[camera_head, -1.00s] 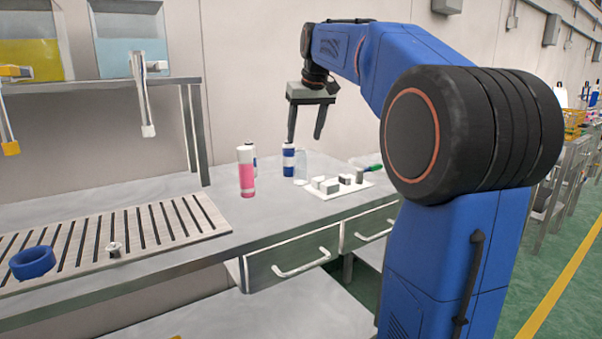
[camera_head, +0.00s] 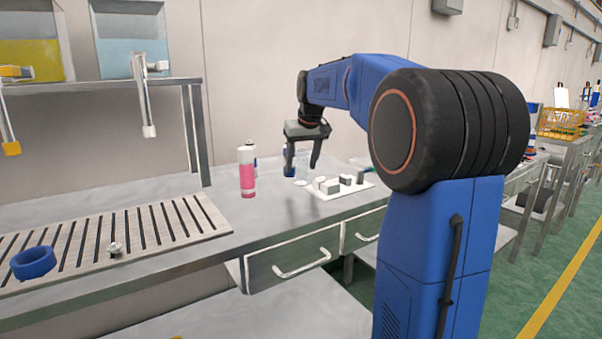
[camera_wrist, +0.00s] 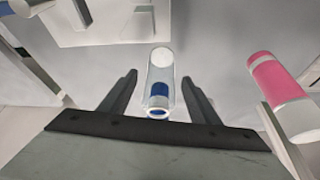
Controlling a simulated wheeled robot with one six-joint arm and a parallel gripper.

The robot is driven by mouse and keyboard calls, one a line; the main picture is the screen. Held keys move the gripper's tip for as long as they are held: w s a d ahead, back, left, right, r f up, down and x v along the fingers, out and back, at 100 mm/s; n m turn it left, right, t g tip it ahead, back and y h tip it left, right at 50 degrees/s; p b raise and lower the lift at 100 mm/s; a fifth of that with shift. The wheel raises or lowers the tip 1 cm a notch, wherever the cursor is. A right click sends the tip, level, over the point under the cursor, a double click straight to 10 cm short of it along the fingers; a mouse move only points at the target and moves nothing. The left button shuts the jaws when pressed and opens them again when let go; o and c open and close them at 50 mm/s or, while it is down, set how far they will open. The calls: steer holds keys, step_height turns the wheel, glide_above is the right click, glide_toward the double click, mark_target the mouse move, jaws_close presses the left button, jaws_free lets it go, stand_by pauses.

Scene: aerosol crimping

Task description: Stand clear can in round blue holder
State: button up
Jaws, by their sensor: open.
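The clear can (camera_wrist: 161,78) stands upright on the bench; in the wrist view it shows between my two fingers, with blue seen through or beside it. In the head view my gripper largely hides it, and only its pale base (camera_head: 300,183) shows clearly. My gripper (camera_head: 302,170) is open, pointing down around the can, with a gap to each finger in the wrist view (camera_wrist: 157,80). The round blue holder (camera_head: 33,263) sits on the slatted plate at the far left, and its middle looks empty.
A blue bottle (camera_head: 289,172) is close behind the clear can. A white tray (camera_head: 322,195) with small blocks lies to the right. A small metal part (camera_head: 114,248) stands on the slatted plate (camera_head: 150,228).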

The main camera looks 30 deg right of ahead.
steer(key=shift+w+f, duration=0.15)
steer(key=shift+f, duration=0.25)
steer(key=c, duration=1.2)
